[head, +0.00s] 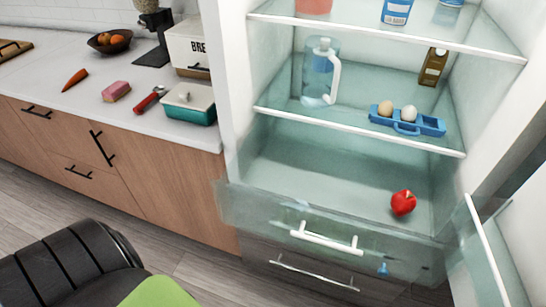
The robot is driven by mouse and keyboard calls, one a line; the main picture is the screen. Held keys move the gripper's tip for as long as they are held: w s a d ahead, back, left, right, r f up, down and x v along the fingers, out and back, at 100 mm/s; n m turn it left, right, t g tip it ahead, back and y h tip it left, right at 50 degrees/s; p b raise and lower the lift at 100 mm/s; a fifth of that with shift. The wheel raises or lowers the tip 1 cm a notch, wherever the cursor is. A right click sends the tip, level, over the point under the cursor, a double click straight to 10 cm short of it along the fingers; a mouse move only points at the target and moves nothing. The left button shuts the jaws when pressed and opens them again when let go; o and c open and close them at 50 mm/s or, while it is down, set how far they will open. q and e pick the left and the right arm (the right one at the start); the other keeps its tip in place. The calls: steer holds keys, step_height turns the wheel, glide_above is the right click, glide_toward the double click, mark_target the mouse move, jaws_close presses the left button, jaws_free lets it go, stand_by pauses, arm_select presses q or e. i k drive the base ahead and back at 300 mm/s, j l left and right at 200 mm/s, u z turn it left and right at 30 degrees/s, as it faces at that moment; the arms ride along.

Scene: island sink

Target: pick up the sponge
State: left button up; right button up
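A pink sponge (116,91), with a paler lower side, lies on the white countertop (60,58) at the left of the head view. It sits between a carrot (75,79) and a red-handled utensil (149,99), apart from both. Nothing covers it. Neither of my grippers shows in the head view, so their positions relative to the sponge are not visible.
A teal container with a pale lid (189,102) stands at the counter's right end, near a bread box (188,48). A fruit bowl (109,41) stands farther back. The open fridge (330,165) fills the right, with its lower drawer (330,238) pulled out.

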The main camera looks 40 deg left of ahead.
mark_target(114, 91)
steer(key=u, duration=2.2)
